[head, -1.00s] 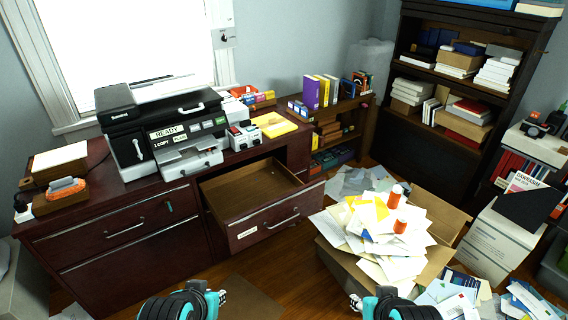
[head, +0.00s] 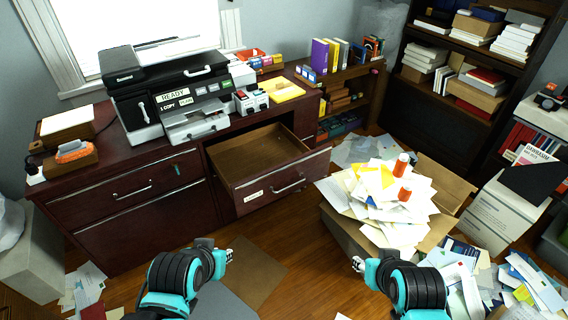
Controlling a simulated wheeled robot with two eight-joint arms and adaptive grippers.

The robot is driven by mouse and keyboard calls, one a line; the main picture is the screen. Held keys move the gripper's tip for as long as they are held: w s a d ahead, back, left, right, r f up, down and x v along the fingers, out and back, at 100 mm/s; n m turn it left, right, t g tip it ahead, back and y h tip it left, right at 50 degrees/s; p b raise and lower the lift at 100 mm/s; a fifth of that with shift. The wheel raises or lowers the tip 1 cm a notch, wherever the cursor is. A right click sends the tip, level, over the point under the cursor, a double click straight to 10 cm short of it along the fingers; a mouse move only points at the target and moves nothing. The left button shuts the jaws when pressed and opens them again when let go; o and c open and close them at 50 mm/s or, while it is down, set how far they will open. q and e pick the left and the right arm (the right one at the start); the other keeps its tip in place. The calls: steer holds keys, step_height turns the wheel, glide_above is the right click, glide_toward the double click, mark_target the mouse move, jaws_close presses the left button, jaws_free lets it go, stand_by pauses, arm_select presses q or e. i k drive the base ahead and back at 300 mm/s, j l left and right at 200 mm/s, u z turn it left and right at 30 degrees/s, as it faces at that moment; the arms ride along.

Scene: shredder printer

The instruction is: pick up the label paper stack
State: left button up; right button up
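I cannot tell for certain which paper is the label paper stack. A yellow-topped stack (head: 287,91) lies on the dark wood cabinet, right of the black and white printer (head: 170,90). A white stack (head: 68,119) lies at the cabinet's left end. My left gripper (head: 230,256) is low in front of the cabinet, well away from both stacks. My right gripper (head: 357,264) is low in front of the paper-filled box. Both grippers look empty; their fingers are too small to tell open from shut.
An open, empty-looking drawer (head: 262,155) juts out from the cabinet (head: 110,215). A cardboard box (head: 350,233) heaped with papers and two orange bottles (head: 402,164) stands right of it. Loose papers (head: 455,285) litter the floor at right. Bare floor (head: 300,245) lies between my grippers.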

mark_target(279, 90)
steer(key=i+l+u, duration=0.1)
steer(key=i, duration=0.4)
steer(key=i+l+u, duration=0.1)
steer(key=i, duration=0.4)
steer(key=i+l+u, duration=0.1)
steer(key=i, duration=0.35)
steer(key=l, duration=0.05)
